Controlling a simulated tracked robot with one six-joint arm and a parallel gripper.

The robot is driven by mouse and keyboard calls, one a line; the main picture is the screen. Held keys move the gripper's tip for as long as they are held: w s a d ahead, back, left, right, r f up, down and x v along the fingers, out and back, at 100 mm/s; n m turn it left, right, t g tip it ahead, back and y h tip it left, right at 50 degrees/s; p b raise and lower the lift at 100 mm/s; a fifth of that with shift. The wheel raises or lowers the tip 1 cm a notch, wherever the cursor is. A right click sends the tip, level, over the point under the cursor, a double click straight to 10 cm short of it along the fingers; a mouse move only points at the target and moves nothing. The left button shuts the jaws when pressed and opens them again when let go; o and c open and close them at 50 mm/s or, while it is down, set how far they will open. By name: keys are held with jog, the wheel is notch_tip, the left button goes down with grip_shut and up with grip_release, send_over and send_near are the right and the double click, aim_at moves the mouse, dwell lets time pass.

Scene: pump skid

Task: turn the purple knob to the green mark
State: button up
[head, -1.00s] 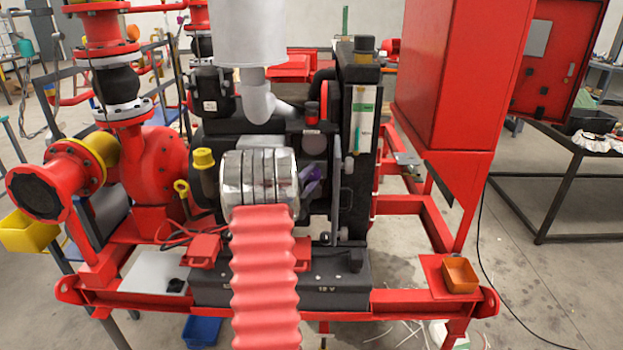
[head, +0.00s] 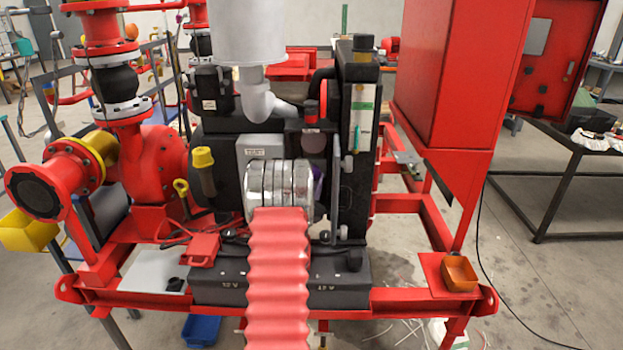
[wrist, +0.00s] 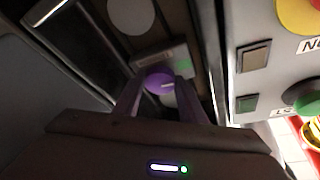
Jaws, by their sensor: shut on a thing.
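The purple knob (wrist: 159,76) sits on a small grey plate in the middle of the wrist view, with a pale line on its face. The green mark (wrist: 183,65) is on that plate, just right of the knob. My gripper (wrist: 158,88) reaches in from below, its two purple-tinted fingers on either side of the knob and shut on it. The fingers partly cover the knob's lower sides. In the head view my arm hides the knob, and only a bit of purple shows beside the silver wrist.
Dark machinery lies on the left. In the head view a red cabinet (head: 452,70) stands to the right of the engine.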

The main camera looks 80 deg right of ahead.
jog(key=shift+f+n+t, duration=0.3)
jog(key=shift+n+t, duration=0.1)
jog(key=shift+n, duration=0.3)
jog(key=o, duration=1.1)
jog(key=shift+r, duration=0.2)
jog(key=shift+c, duration=0.2)
jog(key=shift+m, duration=0.4)
